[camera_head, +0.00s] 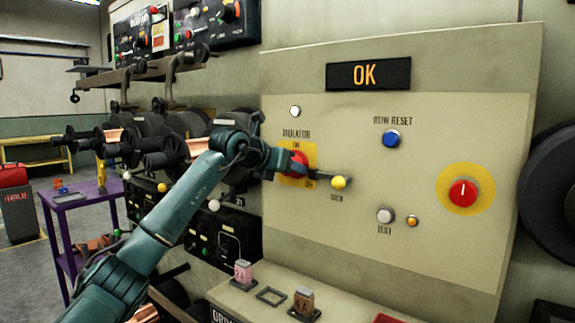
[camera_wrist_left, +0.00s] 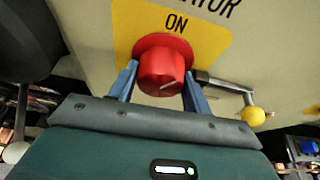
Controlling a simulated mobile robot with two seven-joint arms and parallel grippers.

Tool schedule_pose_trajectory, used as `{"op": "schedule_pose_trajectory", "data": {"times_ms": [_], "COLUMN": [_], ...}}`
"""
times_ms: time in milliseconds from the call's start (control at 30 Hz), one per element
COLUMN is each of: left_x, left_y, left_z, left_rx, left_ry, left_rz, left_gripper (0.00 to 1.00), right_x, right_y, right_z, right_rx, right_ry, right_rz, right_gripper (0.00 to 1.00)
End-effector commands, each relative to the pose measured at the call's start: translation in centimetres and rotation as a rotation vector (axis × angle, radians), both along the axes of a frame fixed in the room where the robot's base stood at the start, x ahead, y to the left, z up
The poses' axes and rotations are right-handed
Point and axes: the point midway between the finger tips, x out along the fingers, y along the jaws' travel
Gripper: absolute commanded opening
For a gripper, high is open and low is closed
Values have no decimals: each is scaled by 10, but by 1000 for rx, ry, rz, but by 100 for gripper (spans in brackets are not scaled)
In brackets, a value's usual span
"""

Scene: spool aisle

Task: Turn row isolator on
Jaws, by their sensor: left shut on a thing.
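The row isolator is a red rotary knob (camera_head: 299,164) on a yellow plate (camera_head: 312,152) marked ON at the top and OFF at the lower right, on a beige panel. The knob (camera_wrist_left: 163,72) also shows in the left wrist view, with a pale mark low on its face that slants slightly. My left gripper (camera_wrist_left: 160,88) has its blue fingers on both sides of the knob and is shut on it. In the head view my left gripper (camera_head: 287,162) partly covers the knob, so its setting is hard to tell. My right gripper is not in view.
A yellow-tipped lever (camera_head: 339,182) sits just right of the knob. The panel also bears an OK display (camera_head: 368,74), a blue row reset button (camera_head: 391,138), a white test button (camera_head: 385,215) and a red switch (camera_head: 463,192). Spools (camera_head: 172,150) stand left.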

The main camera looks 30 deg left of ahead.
Motion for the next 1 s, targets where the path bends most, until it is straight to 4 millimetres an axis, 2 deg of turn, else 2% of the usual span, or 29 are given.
{"op": "schedule_pose_trajectory", "data": {"times_ms": [500, 1000], "left_x": [0, 0], "left_y": [0, 0], "left_z": [0, 0], "left_rx": [-420, -561], "left_ry": [35, 44], "left_rz": [2, 2], "left_gripper": [25, 25], "right_x": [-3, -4], "right_y": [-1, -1], "right_z": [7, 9], "right_rx": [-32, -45], "right_ry": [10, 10], "right_rz": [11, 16], "right_gripper": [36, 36]}}
